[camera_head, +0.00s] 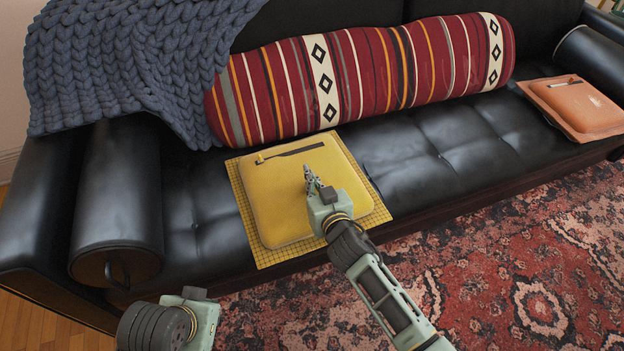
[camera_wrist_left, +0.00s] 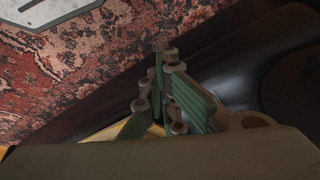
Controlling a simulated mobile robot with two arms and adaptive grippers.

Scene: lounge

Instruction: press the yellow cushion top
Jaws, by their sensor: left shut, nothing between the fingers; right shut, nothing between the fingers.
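The yellow cushion (camera_head: 275,205) lies flat on a yellow grid mat (camera_head: 264,257) on the black sofa seat in the head view. A dark strip and a small stick lie along its far edge. My right gripper (camera_head: 309,174) is shut and empty, over the right part of the cushion, its fingers pointing away from me. I cannot tell whether its fingertips touch the cushion top. My left gripper shows in the left wrist view (camera_wrist_left: 160,50), shut and empty, near the dark sofa edge. In the head view only my left wrist shows, at the bottom, and its fingers are hidden.
A striped red bolster (camera_head: 365,75) lies behind the cushion. A blue knitted blanket (camera_head: 130,65) hangs over the sofa's left back. A black roll (camera_head: 118,200) is at the left, and an orange cushion (camera_head: 580,105) at the far right. A patterned rug (camera_head: 520,240) covers the floor in front.

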